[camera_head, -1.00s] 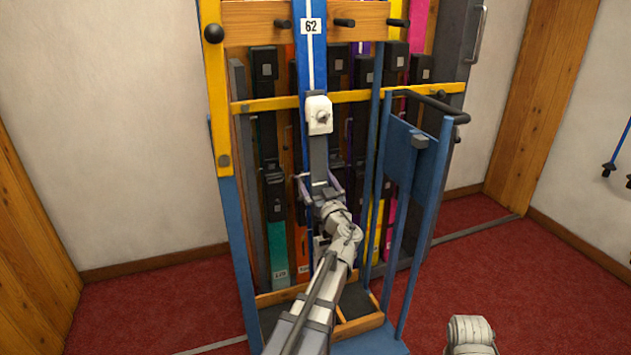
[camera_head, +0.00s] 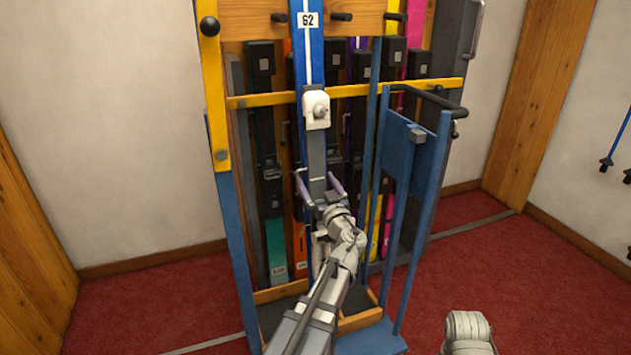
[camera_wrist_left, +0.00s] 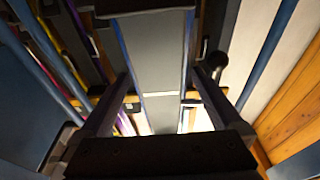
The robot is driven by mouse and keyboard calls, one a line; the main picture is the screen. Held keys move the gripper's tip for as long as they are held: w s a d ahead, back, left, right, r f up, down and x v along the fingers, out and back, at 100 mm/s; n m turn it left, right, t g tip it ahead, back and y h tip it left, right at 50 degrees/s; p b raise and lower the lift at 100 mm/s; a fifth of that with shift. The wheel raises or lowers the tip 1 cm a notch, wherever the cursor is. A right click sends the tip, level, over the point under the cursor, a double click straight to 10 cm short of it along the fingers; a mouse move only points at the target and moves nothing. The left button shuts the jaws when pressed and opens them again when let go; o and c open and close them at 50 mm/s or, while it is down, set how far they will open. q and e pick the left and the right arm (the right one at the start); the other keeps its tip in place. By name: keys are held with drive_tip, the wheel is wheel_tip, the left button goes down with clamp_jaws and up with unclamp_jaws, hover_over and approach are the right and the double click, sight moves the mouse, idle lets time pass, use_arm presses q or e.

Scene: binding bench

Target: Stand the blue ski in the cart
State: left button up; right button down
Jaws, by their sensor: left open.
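The blue ski (camera_head: 309,60), with a white "62" label and a white binding piece, stands upright at the front of the cart (camera_head: 216,130). Its upper part is between dark pegs and in front of the yellow crossbar. My left gripper (camera_head: 320,186) is open, with one finger on each side of the ski below the binding piece. The left wrist view shows the ski's grey face (camera_wrist_left: 158,60) between the two fingers (camera_wrist_left: 160,100). My arm hides most of the ski's lower end. My right gripper is not in view.
Several other skis, among them a teal one (camera_head: 276,240) and an orange one (camera_head: 300,245), stand behind the blue ski. A blue panel (camera_head: 428,150) with a black handle (camera_head: 430,96) rises close on the right. Red carpet (camera_head: 530,270) lies clear at right.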

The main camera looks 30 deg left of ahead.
use_arm(q)
drive_tip(key=b+v, duration=0.1)
drive_tip(key=v, duration=0.9)
drive_tip(key=shift+b, duration=0.35)
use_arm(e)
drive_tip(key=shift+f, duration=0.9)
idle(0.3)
